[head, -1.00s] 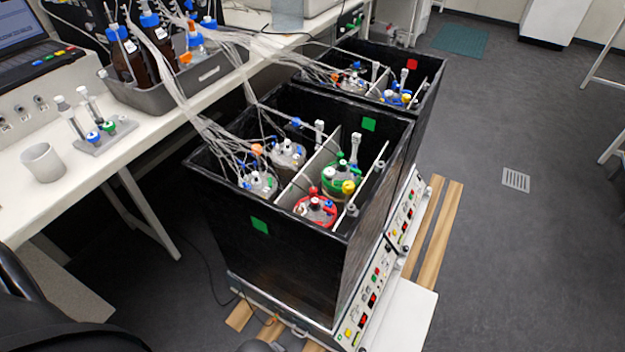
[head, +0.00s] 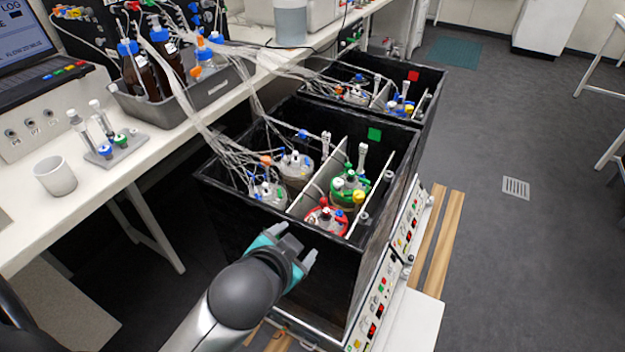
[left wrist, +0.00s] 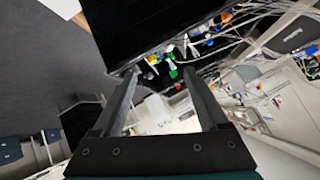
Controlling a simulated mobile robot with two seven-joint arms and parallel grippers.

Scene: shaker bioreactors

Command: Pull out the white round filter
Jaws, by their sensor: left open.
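My left gripper (head: 292,244) is open and empty in front of the near side of the front black box (head: 262,212), below its rim. The box holds vessels, among them a green-topped vessel (head: 349,186) and a red-topped vessel (head: 326,219). Small pale round parts, one of them a grey-white disc (head: 388,175), sit near the right-hand rod. I cannot tell which part is the white round filter. In the left wrist view the open fingers (left wrist: 160,74) frame the dark box wall and small coloured caps beyond it. My right gripper is not in view.
Clear tubes (head: 215,140) run from the bench bottles into the box's left side. A white divider (head: 318,178) splits the box. A second black box (head: 432,78) stands behind. The bench carries a white cup (head: 55,176) and a small rack (head: 114,150).

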